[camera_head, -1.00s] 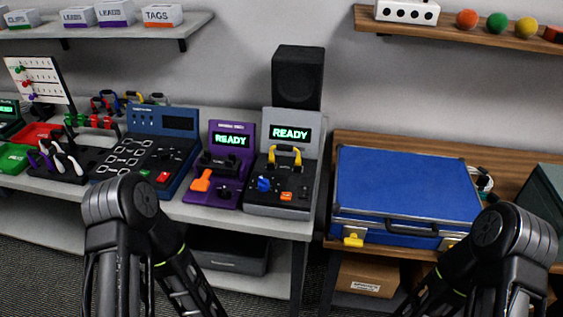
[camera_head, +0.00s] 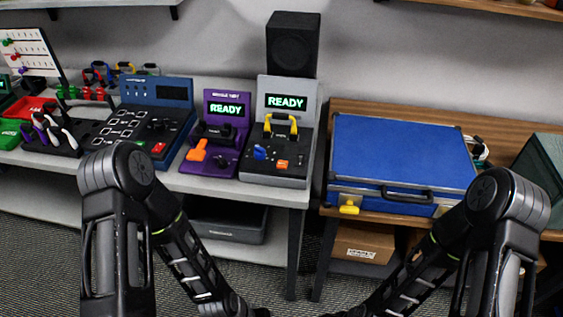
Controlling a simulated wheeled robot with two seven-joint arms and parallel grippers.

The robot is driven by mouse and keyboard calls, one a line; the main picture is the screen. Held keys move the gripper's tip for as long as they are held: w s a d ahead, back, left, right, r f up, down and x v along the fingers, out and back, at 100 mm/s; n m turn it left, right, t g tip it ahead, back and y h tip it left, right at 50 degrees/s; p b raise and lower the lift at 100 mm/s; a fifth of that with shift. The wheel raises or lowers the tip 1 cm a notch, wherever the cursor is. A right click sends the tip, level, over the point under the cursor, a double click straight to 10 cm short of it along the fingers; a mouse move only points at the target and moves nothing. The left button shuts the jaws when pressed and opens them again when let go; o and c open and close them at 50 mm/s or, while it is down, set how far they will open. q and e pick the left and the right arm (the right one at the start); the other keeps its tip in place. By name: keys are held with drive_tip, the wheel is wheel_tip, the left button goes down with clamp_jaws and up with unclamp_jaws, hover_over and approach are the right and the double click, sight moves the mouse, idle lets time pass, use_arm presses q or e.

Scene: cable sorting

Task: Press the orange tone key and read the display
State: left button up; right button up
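The grey tester (camera_head: 278,174) stands at the right end of the grey bench. Its display (camera_head: 286,102) reads READY in green. An orange key (camera_head: 282,164) sits on its dark front panel, beside a blue knob (camera_head: 260,153); a yellow handle-like part (camera_head: 281,124) is above them. The purple tester (camera_head: 224,127) to its left also has a display (camera_head: 226,109) reading READY, and an orange lever-like part (camera_head: 197,150). My two arms hang low in front of the bench. Both grippers are below the picture's lower edge, out of view.
A black speaker (camera_head: 293,45) stands behind the grey tester. A blue panel (camera_head: 157,113) and pliers (camera_head: 55,131) are to the left. A blue case (camera_head: 400,155) lies on the wooden bench (camera_head: 325,133) at right. Boxes sit on lower shelves. The floor in front is clear.

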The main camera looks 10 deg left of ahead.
use_arm(q)
clamp_jaws()
idle(0.3)
idle(1.3)
